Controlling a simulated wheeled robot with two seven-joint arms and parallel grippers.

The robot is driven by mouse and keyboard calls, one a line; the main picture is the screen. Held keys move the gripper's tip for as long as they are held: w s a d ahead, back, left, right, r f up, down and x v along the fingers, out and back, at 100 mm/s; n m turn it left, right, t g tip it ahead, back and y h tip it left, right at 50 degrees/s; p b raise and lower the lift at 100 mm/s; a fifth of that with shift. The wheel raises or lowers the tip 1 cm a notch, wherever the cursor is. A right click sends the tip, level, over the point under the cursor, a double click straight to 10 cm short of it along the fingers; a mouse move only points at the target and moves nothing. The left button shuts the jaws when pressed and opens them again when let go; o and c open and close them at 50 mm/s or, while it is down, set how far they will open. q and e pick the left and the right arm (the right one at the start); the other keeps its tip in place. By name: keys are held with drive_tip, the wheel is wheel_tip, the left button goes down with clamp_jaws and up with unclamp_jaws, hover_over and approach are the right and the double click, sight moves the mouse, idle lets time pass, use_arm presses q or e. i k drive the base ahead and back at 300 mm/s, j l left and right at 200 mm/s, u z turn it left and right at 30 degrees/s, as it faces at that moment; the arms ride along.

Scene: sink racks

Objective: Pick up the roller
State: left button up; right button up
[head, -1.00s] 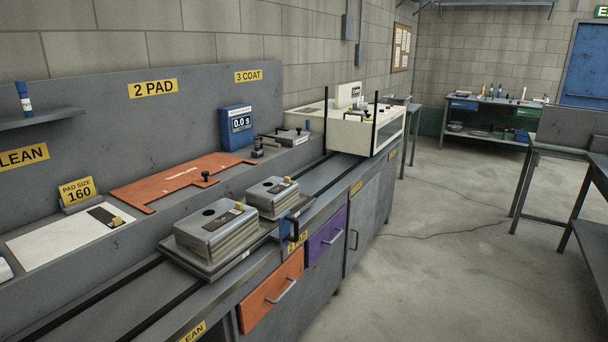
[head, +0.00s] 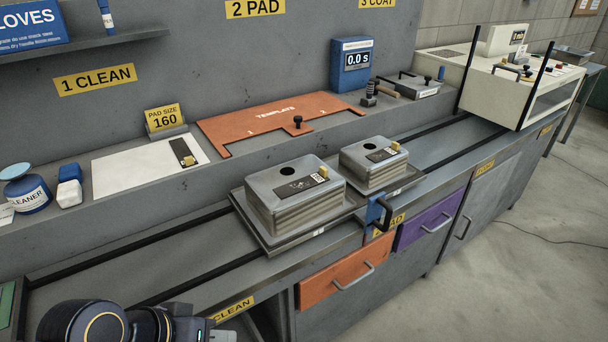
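A small tool with a tan handle (head: 386,91) lies on the back ledge, right of the orange template and in front of the blue timer. It may be the roller, but it is too small to be sure. A black knobbed piece (head: 369,94) stands beside it, partly overlapping it in view. My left gripper (head: 192,334) shows only in part at the bottom edge, with my dark wrist joints, far from the tool. Its fingers are cut off. My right gripper is out of view.
Two grey lidded boxes (head: 296,205) (head: 374,168) sit on the rails in mid-bench. The orange template (head: 262,122), a white sheet (head: 140,166) and a blue cleaner jar (head: 28,193) lie on the ledge. A cream machine (head: 505,92) stands at right. The left rails are clear.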

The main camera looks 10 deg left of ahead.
sight(369, 101)
drive_tip(key=u, duration=0.55)
drive_tip(key=i+l+u, duration=0.1)
drive_tip(key=l+u, duration=0.15)
drive_tip(key=u, duration=0.15)
drive_tip(key=l+u, duration=0.4)
drive_tip(key=i+l+u, duration=0.1)
drive_tip(key=u, duration=0.3)
drive_tip(key=l+u, duration=0.4)
drive_tip(key=k+j, duration=0.05)
